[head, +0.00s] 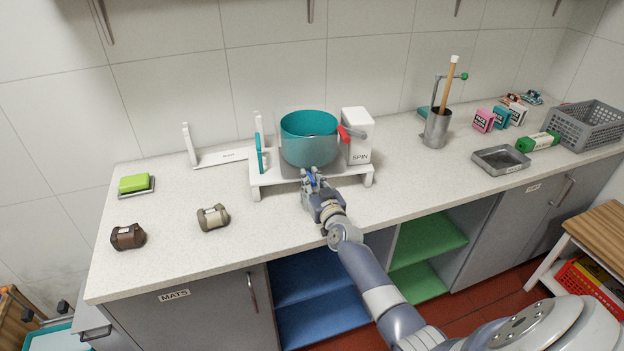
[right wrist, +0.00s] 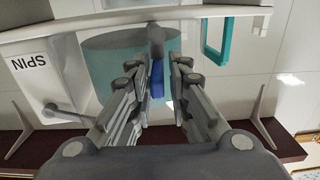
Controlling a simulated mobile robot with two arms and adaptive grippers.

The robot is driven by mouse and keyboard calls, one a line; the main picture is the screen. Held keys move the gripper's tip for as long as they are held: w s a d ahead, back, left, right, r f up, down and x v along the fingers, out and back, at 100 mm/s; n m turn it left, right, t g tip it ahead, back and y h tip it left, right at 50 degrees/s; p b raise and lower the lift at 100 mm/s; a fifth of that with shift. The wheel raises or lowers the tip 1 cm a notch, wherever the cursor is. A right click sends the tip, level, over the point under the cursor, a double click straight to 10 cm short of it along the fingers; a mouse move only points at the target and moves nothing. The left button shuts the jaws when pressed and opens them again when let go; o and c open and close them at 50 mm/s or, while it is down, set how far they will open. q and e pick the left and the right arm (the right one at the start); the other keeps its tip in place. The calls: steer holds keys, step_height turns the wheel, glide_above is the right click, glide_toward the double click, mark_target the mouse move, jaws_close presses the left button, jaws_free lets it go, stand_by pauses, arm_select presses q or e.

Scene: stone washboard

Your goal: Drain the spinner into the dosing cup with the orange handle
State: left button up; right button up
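The spinner is a teal drum (head: 309,138) on a white stand, with a white box (head: 358,136) marked SPIN at its right and a red-tipped lever (head: 344,133) beside it. My right gripper (head: 310,177) is at the drum's lower front. In the right wrist view, my right gripper (right wrist: 156,70) has its fingers apart on either side of a small blue piece (right wrist: 157,80) below a grey spout-like part (right wrist: 156,40); gaps show beside the blue piece. I see no dosing cup with an orange handle. My left gripper is out of view.
A brown object (head: 128,237) and a beige one (head: 213,217) lie on the left counter, near a green sponge (head: 134,184). A white bracket (head: 220,157) stands behind. A metal holder (head: 437,128), grey tray (head: 501,160) and grey basket (head: 587,125) are at right. The front counter is mostly clear.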

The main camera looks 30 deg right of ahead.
steer(key=shift+a, duration=0.1)
steer(key=shift+s, duration=0.15)
steer(key=v, duration=1.1)
steer(key=shift+s, duration=0.4)
steer(key=shift+a, duration=0.15)
